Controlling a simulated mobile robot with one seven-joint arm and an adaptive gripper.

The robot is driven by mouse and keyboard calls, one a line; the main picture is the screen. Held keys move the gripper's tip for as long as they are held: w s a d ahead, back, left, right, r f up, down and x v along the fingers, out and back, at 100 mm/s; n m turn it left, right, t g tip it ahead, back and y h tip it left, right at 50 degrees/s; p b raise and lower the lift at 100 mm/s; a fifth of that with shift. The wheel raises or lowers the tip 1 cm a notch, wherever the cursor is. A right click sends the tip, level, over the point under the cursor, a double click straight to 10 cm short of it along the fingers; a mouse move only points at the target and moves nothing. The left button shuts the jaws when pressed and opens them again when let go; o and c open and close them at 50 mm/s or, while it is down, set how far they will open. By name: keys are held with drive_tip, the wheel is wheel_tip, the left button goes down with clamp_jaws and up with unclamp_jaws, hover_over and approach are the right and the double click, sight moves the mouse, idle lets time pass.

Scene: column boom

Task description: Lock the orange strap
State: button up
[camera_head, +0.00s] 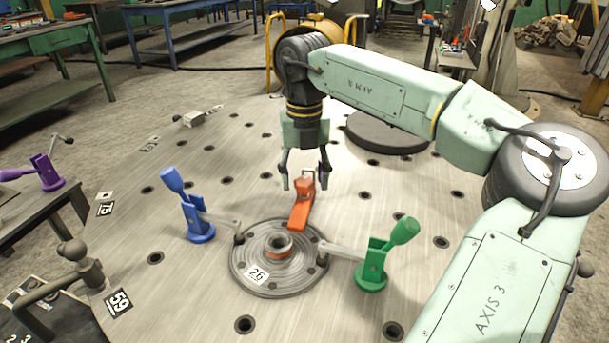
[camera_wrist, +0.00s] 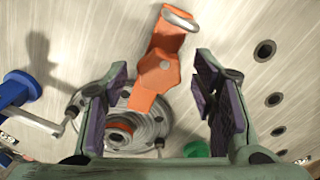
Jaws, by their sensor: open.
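The orange strap (camera_head: 301,207) lies at the far side of the round metal flange (camera_head: 250,277), its near end reaching over the flange rim. A raised orange end with a small metal loop stands at its far end. In the wrist view the orange strap (camera_wrist: 160,65) runs up between the fingers, with the metal loop at the top. My gripper (camera_head: 306,184) is open above and around the far part of the strap. In the wrist view my gripper (camera_wrist: 165,100) has a finger on each side of it, apart from it. Whether the fingers are at its height is unclear.
A blue clamp (camera_head: 197,215) stands left of the flange and a green clamp (camera_head: 376,262) right of it, each with an arm toward the flange. A dark disc (camera_head: 387,134) lies behind. A purple clamp (camera_head: 47,172) sits on a side table. The round plate's left part is mostly clear.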

sight(305, 181)
drive_tip(key=shift+r, duration=0.1)
wheel_tip(305, 181, up, 12)
idle(0.5)
